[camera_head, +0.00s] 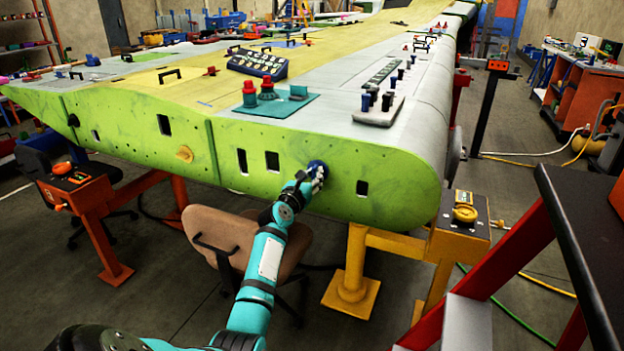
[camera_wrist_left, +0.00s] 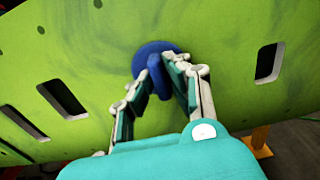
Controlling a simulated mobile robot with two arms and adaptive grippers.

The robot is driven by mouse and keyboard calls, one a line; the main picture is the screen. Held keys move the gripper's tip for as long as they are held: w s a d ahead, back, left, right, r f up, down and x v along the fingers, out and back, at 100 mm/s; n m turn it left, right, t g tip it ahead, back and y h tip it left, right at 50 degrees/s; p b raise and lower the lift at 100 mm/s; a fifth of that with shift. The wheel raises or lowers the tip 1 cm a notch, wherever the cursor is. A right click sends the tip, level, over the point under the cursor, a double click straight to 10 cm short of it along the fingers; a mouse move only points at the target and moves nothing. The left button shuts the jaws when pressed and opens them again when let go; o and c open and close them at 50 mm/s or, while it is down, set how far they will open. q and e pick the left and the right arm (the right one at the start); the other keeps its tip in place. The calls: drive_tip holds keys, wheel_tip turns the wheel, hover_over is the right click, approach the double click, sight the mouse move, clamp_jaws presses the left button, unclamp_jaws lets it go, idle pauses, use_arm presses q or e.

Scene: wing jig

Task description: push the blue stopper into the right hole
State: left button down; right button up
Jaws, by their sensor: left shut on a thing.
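The blue stopper (camera_head: 316,166) is against the green end face of the wing (camera_head: 250,135), between a pair of dark slots and one slot at the right (camera_head: 362,187). In the left wrist view, the stopper (camera_wrist_left: 150,49) shows a round blue flange flat at the green face and a grip part toward me. My left gripper (camera_head: 309,178) is shut on that grip part, with its fingers (camera_wrist_left: 172,80) on both sides. The flange covers whatever is behind it, so I cannot tell how deep it sits. My right gripper is not in view.
A yellow stand (camera_head: 355,270) and a brown chair (camera_head: 217,235) are below the wing. An orange stand (camera_head: 85,200) is at the left. A dark-topped cart (camera_head: 575,220) is at the right. Tools and a teal mat (camera_head: 248,107) lie on top of the wing.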

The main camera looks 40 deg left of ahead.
use_arm(q)
drive_tip(key=c, duration=1.3)
unclamp_jaws()
drive_tip(key=shift+o, duration=0.4)
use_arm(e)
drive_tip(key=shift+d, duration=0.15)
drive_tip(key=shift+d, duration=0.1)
use_arm(q)
drive_tip(key=shift+s, duration=0.1)
drive_tip(key=v, duration=1.1)
drive_tip(key=shift+s+d, duration=0.15)
drive_tip(key=shift+s, duration=0.25)
